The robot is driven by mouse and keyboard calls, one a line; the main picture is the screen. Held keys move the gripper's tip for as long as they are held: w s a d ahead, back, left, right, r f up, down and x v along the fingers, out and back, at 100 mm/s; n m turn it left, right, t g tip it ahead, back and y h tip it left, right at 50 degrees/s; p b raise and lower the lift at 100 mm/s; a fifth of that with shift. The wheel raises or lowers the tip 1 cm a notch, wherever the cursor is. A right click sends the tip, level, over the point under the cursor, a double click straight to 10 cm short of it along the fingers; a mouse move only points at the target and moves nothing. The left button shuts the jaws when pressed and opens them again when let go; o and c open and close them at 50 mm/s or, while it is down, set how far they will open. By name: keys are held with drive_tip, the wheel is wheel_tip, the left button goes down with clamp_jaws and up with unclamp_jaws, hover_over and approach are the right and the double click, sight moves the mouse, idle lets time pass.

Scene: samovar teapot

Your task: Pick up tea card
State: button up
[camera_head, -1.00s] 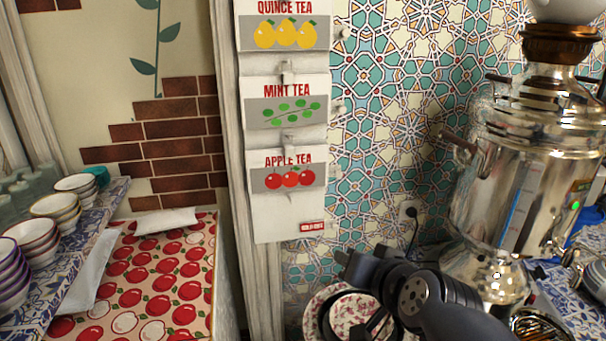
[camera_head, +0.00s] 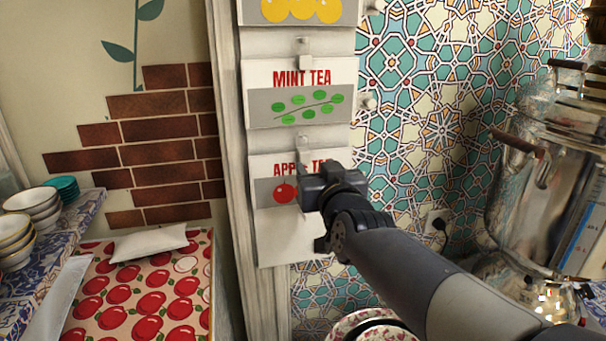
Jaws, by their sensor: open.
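Tea cards hang in a column on a pale post. The mint tea card (camera_head: 340,82), with green leaves, is in the middle. The apple tea card (camera_head: 283,242), with red apples, hangs below it. The quince tea card (camera_head: 258,12), with yellow fruit, is cut off at the top. My gripper (camera_head: 313,186) is open, in front of the apple tea card. It hides the right part of that card's picture and lettering. Whether it touches the card cannot be told.
A metal samovar (camera_head: 540,185) stands at the right. Stacked bowls (camera_head: 34,203) stand on a patterned ledge at the left, beside an apple-print cloth (camera_head: 145,290). A floral plate (camera_head: 362,322) lies below my arm. A wall socket (camera_head: 437,219) is behind the arm.

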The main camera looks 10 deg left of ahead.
sight(306, 158)
drive_tip(key=shift+a+p+x, duration=0.15)
drive_tip(key=shift+p+x, duration=0.4)
drive_tip(key=shift+x, duration=0.8)
drive_tip(key=shift+a+p+x, duration=0.15)
drive_tip(key=shift+p+x, duration=0.35)
drive_tip(key=shift+x, duration=0.85)
drive_tip(key=shift+s+f, duration=0.1)
drive_tip(key=shift+s, duration=0.1)
drive_tip(key=shift+c, duration=0.5)
clamp_jaws()
